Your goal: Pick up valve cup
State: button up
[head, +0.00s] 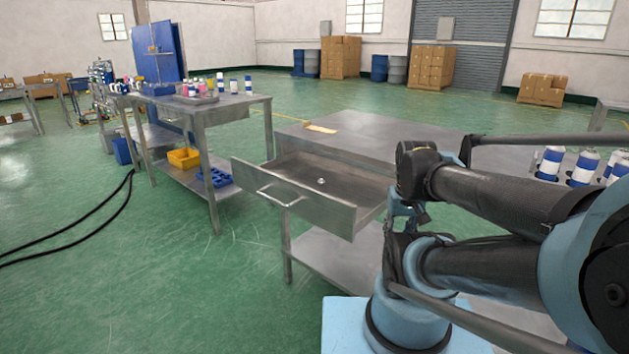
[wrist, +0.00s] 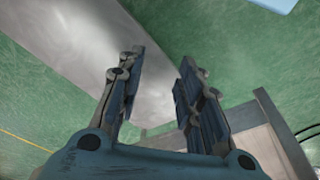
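A small silvery piece (head: 321,181), probably the valve cup, lies inside the open drawer (head: 335,216) of the near metal table in the head view. It is too small to make out its shape well. My gripper (wrist: 158,75) is open in the wrist view, with its two fingers apart and nothing between them. In the head view my arm covers the right side of the drawer, and the gripper is mostly hidden behind the arm links. The valve cup does not show in the wrist view.
The near metal table (head: 365,130) has a mostly bare top with a small yellowish item (head: 321,129). White and blue cans (head: 549,163) stand at the right. A second table (head: 228,105) with bottles stands left, with green floor between. Black cables (head: 75,225) lie at the left.

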jog(key=shift+w, duration=0.25)
jog(key=shift+o, duration=0.7)
notch_tip(320, 180, up, 19)
jog(key=n+g, duration=0.2)
jog(key=n, duration=0.6)
send_over(323, 181)
notch_tip(323, 181, down, 12)
jog(key=shift+s+r, duration=0.1)
jog(key=shift+w+a+f, duration=0.15)
jog(key=shift+w+f, duration=0.05)
jog(key=shift+f, duration=1.1)
jog(key=shift+w+a+f, duration=0.15)
jog(key=shift+f, duration=1.15)
jog(key=c, duration=0.6)
